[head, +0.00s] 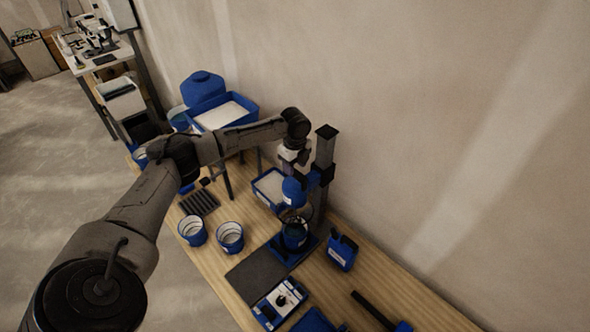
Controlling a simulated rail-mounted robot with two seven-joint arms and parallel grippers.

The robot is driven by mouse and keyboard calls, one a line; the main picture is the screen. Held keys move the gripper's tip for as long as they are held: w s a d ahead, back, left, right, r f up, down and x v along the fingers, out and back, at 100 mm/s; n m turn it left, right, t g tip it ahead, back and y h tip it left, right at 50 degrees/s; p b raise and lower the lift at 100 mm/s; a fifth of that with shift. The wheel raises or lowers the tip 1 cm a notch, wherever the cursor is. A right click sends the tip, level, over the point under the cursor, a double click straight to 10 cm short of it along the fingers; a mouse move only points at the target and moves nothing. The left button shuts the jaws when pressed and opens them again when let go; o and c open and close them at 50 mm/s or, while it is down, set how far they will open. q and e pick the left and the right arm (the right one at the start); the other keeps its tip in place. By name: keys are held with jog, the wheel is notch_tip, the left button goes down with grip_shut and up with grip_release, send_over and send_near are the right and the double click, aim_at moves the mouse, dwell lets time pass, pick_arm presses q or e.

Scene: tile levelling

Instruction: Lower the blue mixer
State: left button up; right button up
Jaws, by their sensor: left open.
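The blue mixer (293,192) sits on a dark upright column (323,165) near the wall side of the wooden table. My left arm reaches across from the left. My left gripper (291,158) points down just above the mixer head and is open. Its fingers are small and partly hidden by the wrist, so I cannot tell whether they touch the mixer. My right gripper is not in view.
Two blue cups (230,237) stand left of the mixer, beside a dark mat (256,276). A blue holder (342,252) stands to its right. A blue-and-white device (280,300) lies in front. Blue trays (270,187) are behind.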

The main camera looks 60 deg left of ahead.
aim_at(300, 188)
pick_arm(q)
jog(key=shift+f, duration=1.25)
jog(key=shift+c, duration=0.2)
grip_shut()
